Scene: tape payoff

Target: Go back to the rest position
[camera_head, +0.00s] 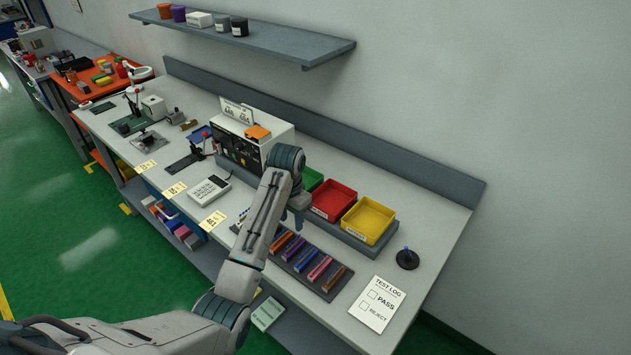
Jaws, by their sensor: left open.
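My left arm comes in from the lower left and reaches up over the workbench (425,275). My left gripper (296,222) points down just above the bench, beside the red bin and behind the dark tray (335,284) of coloured pieces. It is open and looks small; nothing shows between its fingers. My arm hides part of the tray and part of a green bin (313,179). My right gripper is not in the picture.
A red bin (334,200) and a yellow bin (367,220) stand close to my left gripper. A test log sheet (377,304) and a black round stand (407,259) lie to the right. A white tester box (275,133) stands behind my arm. A shelf (290,44) hangs above.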

